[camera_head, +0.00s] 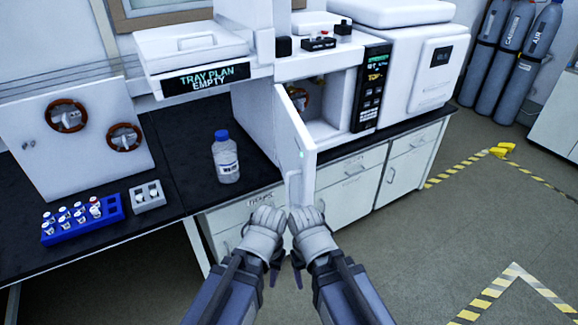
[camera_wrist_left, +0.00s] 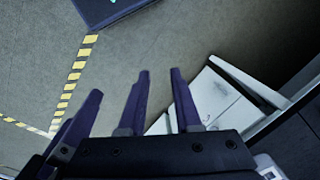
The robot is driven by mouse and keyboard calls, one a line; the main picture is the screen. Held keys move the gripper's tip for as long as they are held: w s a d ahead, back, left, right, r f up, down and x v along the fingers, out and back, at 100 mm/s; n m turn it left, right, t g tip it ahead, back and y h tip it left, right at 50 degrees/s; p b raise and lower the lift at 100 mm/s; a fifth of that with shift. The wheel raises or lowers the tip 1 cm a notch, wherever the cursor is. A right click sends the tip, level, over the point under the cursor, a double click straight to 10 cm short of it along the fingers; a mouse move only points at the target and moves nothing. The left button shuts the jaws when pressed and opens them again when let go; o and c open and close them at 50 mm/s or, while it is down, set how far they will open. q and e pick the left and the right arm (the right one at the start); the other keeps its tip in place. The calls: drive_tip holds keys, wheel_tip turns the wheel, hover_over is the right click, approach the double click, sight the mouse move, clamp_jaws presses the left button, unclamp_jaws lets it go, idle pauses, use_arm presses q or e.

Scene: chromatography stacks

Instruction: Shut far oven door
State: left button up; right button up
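The white oven door (camera_head: 297,140) stands open in the head view, swung out from the left side of the oven (camera_head: 325,100) toward me. Part of the oven's inside shows to the right of the door, and the door covers the rest. My left gripper (camera_head: 272,277) hangs in front of the bench, below the door and apart from it; its spread purple fingers (camera_wrist_left: 138,80) hold nothing in the left wrist view. My right gripper (camera_head: 298,280) is close beside it on the right, also below the door; its fingers are mostly hidden.
A clear bottle with a blue cap (camera_head: 227,160) stands on the dark bench left of the door. A blue vial rack (camera_head: 84,220) and a small grey block (camera_head: 147,197) are farther left. White drawers (camera_head: 350,168) lie under the oven.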

use_arm(q)
drive_tip(key=w+h+b, duration=0.1)
drive_tip(key=w+d+f+n+h+b, duration=0.1)
drive_tip(key=h, duration=0.1)
drive_tip(key=w+d+n+g+h, duration=0.1)
drive_tip(key=h, duration=0.1)
drive_tip(key=shift+d+f+b, duration=0.2)
drive_tip(key=shift+f+b, duration=0.15)
drive_tip(key=shift+b, duration=0.05)
drive_tip(key=c, duration=0.4)
drive_tip(key=w+h, duration=0.1)
drive_tip(key=w+r+n+h+b, duration=0.1)
drive_tip(key=h, duration=0.1)
drive_tip(key=w+r+h+b, duration=0.1)
drive_tip(key=shift+w+d+r+n+t+h, duration=0.2)
drive_tip(key=shift+w+d+n+t+h, duration=0.1)
clamp_jaws()
drive_tip(key=w+a+r+n+t+h+b, duration=0.3)
drive_tip(key=w+a+r+t+h, duration=0.2)
drive_tip(key=w+a+r+h, duration=0.3)
wheel_tip(320, 180, up, 5)
drive_tip(key=shift+a+f+h, duration=0.1)
drive_tip(key=shift+a+h, duration=0.3)
drive_tip(key=shift+a, duration=0.15)
